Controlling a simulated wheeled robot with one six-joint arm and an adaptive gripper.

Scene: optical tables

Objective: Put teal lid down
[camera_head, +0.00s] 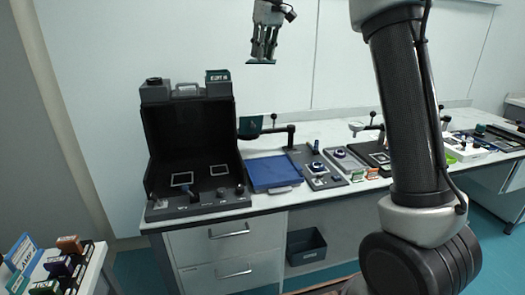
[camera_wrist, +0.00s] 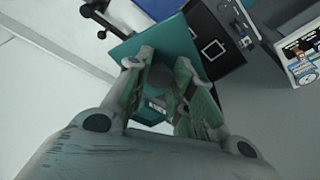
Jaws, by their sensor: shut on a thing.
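The teal lid (camera_head: 262,62) shows as a thin flat plate at the fingertips of my gripper (camera_head: 263,50). My gripper points down and is shut on the lid. It holds the lid high above the bench, against the pale wall. In the wrist view a teal plate (camera_wrist: 170,42) lies across the fingertips of my gripper (camera_wrist: 165,62); the fingers hide part of it.
Several small devices fill the bench to the right. A dark bin (camera_head: 306,246) sits underneath.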

